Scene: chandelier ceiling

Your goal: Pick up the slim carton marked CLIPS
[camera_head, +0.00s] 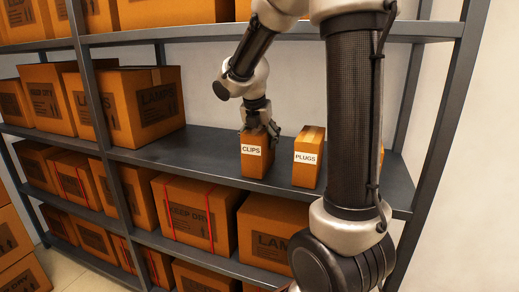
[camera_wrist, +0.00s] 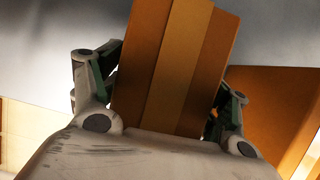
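The slim orange-brown carton marked CLIPS (camera_head: 257,162) stands upright on the middle shelf, its white label facing out. My gripper (camera_head: 262,130) is over its top, pointing down, with fingers beside the carton's upper part. In the wrist view the carton's top (camera_wrist: 176,62), with a lighter tape band, fills the space between the fingers. One finger is close to each side. The fingertips are hidden by the carton, so I cannot tell whether they press on it. The carton appears to rest on the shelf.
A similar carton marked PLUGS (camera_head: 308,158) stands just right of CLIPS and also shows in the wrist view (camera_wrist: 268,105). Larger LAMPS boxes (camera_head: 150,104) stand to the left. The shelf board (camera_head: 205,150) is clear between them and CLIPS. My arm hides part of the shelf's right end.

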